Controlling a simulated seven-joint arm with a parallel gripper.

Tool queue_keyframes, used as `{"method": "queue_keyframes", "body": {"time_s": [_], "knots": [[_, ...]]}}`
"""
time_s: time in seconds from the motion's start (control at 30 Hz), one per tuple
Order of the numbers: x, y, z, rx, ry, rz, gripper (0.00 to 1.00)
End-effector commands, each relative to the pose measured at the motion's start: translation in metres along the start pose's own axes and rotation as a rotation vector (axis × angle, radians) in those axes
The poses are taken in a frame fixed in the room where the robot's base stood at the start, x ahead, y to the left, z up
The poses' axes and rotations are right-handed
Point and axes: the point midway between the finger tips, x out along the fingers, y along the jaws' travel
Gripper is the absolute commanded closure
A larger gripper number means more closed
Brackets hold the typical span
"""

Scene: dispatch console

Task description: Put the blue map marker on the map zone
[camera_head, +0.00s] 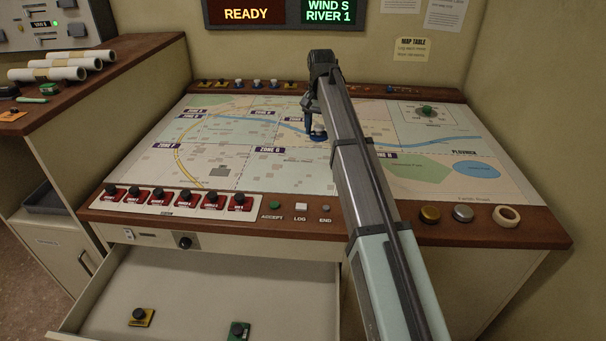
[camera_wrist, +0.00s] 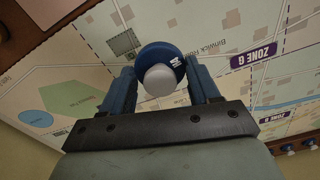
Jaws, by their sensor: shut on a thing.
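The blue map marker (camera_wrist: 160,58) has a round blue base and a pale knob. It sits between the two blue fingers of my gripper (camera_wrist: 160,82), which is shut on it. In the head view my gripper (camera_head: 316,124) is over the middle of the map (camera_head: 225,165), with the blue base low between the fingers; I cannot tell if it touches the map. A purple Zone G label (camera_wrist: 253,54) lies to the right of the marker in the wrist view. My arm hides part of the map's right-middle area.
More markers (camera_head: 257,84) stand along the back rail. A green marker (camera_head: 427,110) is on the map at back right. Red switches (camera_head: 175,198) line the front edge. The open drawer (camera_head: 215,290) holds a yellow marker (camera_head: 139,317) and a green one (camera_head: 238,331).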

Motion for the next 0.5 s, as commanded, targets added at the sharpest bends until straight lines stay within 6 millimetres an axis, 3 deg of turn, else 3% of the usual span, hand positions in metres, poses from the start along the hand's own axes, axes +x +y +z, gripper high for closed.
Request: {"method": "queue_keyframes", "body": {"time_s": [0.1,0.33,0.5], "knots": [[0.0,0.026,-0.023,0.067,0.0,0.0,0.7],[0.001,0.063,-0.05,0.16,0.0,0.0,0.7],[0.028,0.061,-0.046,0.154,-0.001,0.0,0.7]]}}
